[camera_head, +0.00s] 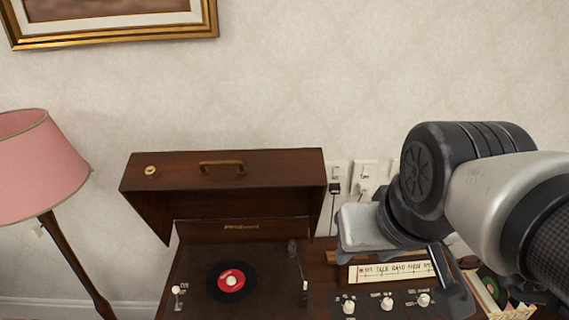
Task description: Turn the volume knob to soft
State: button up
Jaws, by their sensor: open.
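A dark control panel at the bottom right of the head view carries a left knob (348,306), a middle knob (387,303) and a right knob (424,299), all pale. Their small labels are too blurred to tell which is volume. A cream dial strip (392,271) with lettering and a red needle lies just behind them. My gripper (446,288) hangs over the panel's right side, open, with nothing seen in it. One dark finger shows to the right of the right knob. The other finger is not clearly seen, and contact with the knob cannot be judged.
A brown record player (190,265) with raised lid (225,170) stands left of the panel, holding a black record (231,282) with red label. Records in a box (493,290) are at the right. A pink lamp (38,170) stands far left. Wall sockets (363,176) are behind.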

aim_at(423, 301)
jog(key=l+z, duration=0.1)
jog(key=z, duration=0.25)
jog(key=k+l+z, duration=0.1)
jog(key=z, duration=0.2)
jog(key=l+z, duration=0.1)
jog(key=z, duration=0.25)
jog(key=j+u, duration=0.1)
jog(key=u, duration=0.25)
jog(key=j+u, duration=0.1)
jog(key=u, duration=0.2)
jog(key=i+j+u, duration=0.1)
jog(key=u, duration=0.25)
jog(key=k+l+z, duration=0.15)
jog(key=l, duration=0.2)
jog(key=l+z, duration=0.2)
jog(key=l, duration=0.15)
jog(key=k+l+z, duration=0.15)
jog(key=l, duration=0.2)
jog(key=k+l, duration=0.1)
jog(key=k, duration=0.35)
jog(key=i+l, duration=0.2)
jog(key=i, duration=0.25)
jog(key=i+l, duration=0.2)
jog(key=i, duration=0.25)
